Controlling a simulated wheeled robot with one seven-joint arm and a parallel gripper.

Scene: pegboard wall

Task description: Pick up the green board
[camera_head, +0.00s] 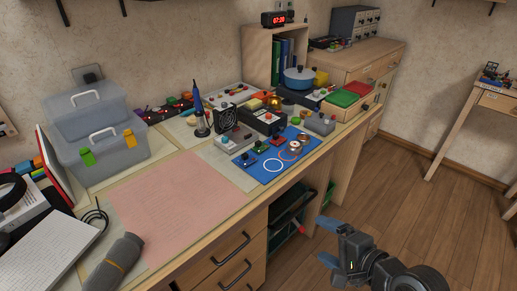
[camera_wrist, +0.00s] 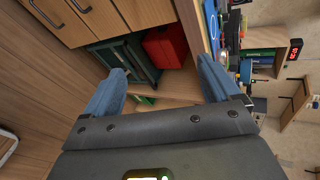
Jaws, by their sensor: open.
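Two things could be the green board. A small green board (camera_head: 261,147) lies on the blue mat (camera_head: 262,176) on the workbench in the head view. A larger flat green panel (camera_head: 343,98) lies farther back, beside a red one. My gripper (camera_head: 335,243) is open and empty, low in front of the bench and well apart from both. In the wrist view, my gripper's blue fingers (camera_wrist: 165,68) are spread apart with nothing between them. I cannot make out either green candidate for certain in the wrist view.
A pink mat (camera_head: 180,207) leaves clear room at the bench's front. Grey boxes (camera_head: 237,138), a black fan (camera_head: 224,118) and a blue pot (camera_head: 299,77) crowd the area around the blue mat. Below the bench, a red box (camera_wrist: 168,47) and a dark green crate (camera_wrist: 131,60) stand in an opening.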

